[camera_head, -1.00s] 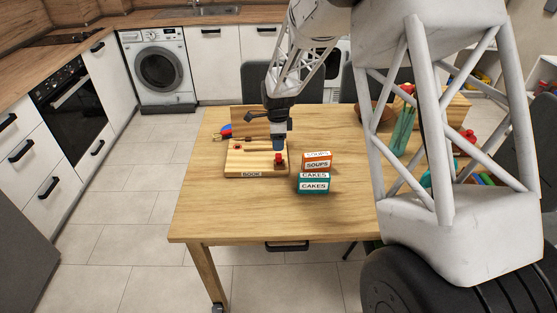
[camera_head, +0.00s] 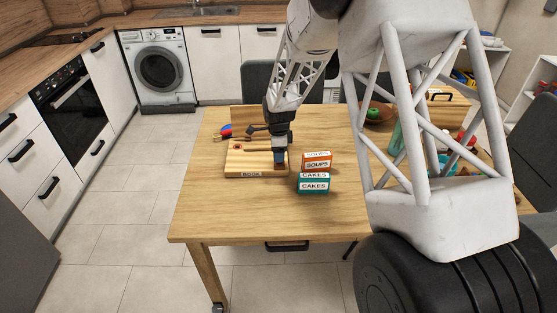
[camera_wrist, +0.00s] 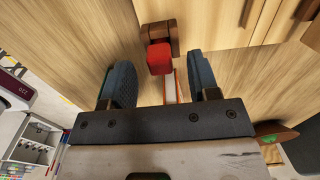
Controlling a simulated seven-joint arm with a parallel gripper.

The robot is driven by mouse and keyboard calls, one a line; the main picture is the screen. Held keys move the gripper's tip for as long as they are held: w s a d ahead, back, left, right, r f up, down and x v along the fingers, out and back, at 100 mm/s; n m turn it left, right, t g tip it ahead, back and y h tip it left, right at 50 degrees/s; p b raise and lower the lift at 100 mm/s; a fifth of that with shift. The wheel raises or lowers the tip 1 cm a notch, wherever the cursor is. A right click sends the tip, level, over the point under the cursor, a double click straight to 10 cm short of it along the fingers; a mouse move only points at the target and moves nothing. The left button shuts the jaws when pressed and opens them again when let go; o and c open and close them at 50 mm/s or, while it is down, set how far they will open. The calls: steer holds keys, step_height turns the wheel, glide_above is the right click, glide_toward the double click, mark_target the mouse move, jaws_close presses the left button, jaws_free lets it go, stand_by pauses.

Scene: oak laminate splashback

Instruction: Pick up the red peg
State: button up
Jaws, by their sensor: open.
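The red peg (camera_wrist: 159,57) shows in the wrist view as a small red block against a brown block (camera_wrist: 170,30). It lies between the tips of my gripper's two dark blue fingers (camera_wrist: 160,66), with a gap on each side. My gripper is open and holds nothing. In the head view my gripper (camera_head: 280,157) is low over the right end of a light wooden board (camera_head: 243,160) on the table. There the fingers hide the peg. Whether the fingertips touch the board cannot be told.
An orange box labelled SOUPS (camera_head: 317,163) and a teal box labelled CAKES (camera_head: 313,184) stand just right of the board. Blue and red items (camera_head: 226,132) lie behind it at the left. The table front (camera_head: 240,215) is clear.

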steer(key=shift+f, duration=0.95)
steer(key=c, duration=1)
steer(key=shift+r, duration=0.15)
steer(key=shift+r, duration=0.4)
step_height(320, 180, up, 3)
steer(key=shift+s+f, duration=0.15)
steer(key=s+d, duration=0.1)
steer(key=s, duration=0.4)
steer(key=s+d+r, duration=0.1)
steer(key=s, duration=0.4)
steer(key=s+d, duration=0.1)
steer(key=s, duration=0.4)
steer(key=shift+s+r, duration=0.15)
steer(key=shift+s, duration=0.05)
